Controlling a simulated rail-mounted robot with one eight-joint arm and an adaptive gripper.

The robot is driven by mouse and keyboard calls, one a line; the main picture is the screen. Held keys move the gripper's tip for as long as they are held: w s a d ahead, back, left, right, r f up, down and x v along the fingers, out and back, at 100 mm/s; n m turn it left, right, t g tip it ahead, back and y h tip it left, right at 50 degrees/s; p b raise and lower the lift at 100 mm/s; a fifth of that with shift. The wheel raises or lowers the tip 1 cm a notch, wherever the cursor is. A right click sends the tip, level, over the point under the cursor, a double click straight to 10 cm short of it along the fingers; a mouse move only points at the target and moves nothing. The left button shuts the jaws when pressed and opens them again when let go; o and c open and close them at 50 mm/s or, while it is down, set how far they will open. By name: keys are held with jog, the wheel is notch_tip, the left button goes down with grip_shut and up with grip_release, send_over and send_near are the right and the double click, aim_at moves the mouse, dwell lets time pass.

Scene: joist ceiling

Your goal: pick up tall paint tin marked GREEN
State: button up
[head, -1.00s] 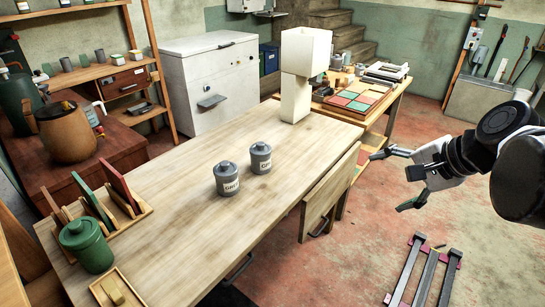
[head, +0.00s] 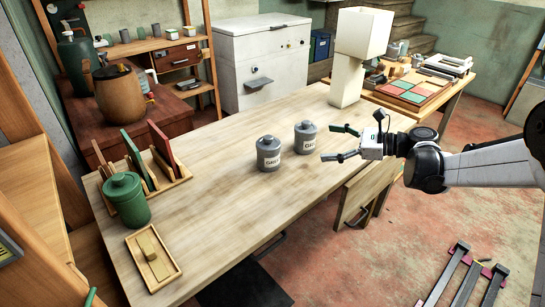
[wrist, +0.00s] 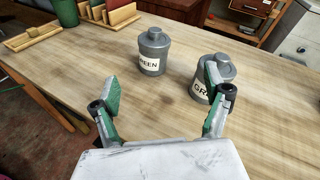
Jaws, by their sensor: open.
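Two grey lidded tins with white labels stand upright on the wooden table. The left tin (head: 268,153) shows in the wrist view (wrist: 152,52) with a label reading "REEN", its first letter out of sight. The right tin (head: 305,138) has a label starting "GR"; in the wrist view (wrist: 199,88) my right finger hides the rest. My gripper (head: 340,144) is open and empty, over the table's right side, fingers pointing left towards the tins. In the wrist view (wrist: 160,82), the GREEN tin appears beyond the gap between the fingers, and the right tin is nearer, behind the right finger.
A green lidded canister (head: 127,201), a rack with upright boards (head: 180,172) and a small wooden tray (head: 172,272) occupy the table's left end. A pale lamp (head: 347,90) stands at the far end. The table's middle (head: 225,200) is clear.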

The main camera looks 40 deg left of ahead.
aim_at(268, 155)
jog(key=a+f+g, duration=0.1)
jog(key=f, duration=0.1)
jog(key=a+f+g+y, duration=0.1)
jog(key=a+f, duration=0.1)
jog(key=a+f+m+g+b, duration=0.1)
jog(key=a+f, duration=0.1)
jog(key=shift+s+a+f, duration=0.1)
jog(key=shift+s+f, duration=0.1)
jog(key=shift+s, duration=0.05)
jog(key=shift+s+a+f+y, duration=0.2)
jog(key=shift+a+f+y, duration=0.1)
jog(key=shift+a+f, duration=0.1)
jog(key=b+x, duration=0.1)
jog(key=x, duration=0.6)
jog(key=shift+s+a, duration=0.2)
jog(key=shift+a, duration=0.05)
jog(key=shift+b+x, duration=1)
jog(key=shift+x, duration=2)
jog(key=shift+w+r, duration=0.1)
jog(key=shift+w, duration=0.05)
jog(key=shift+c, duration=0.5)
jog(key=c, duration=1.5)
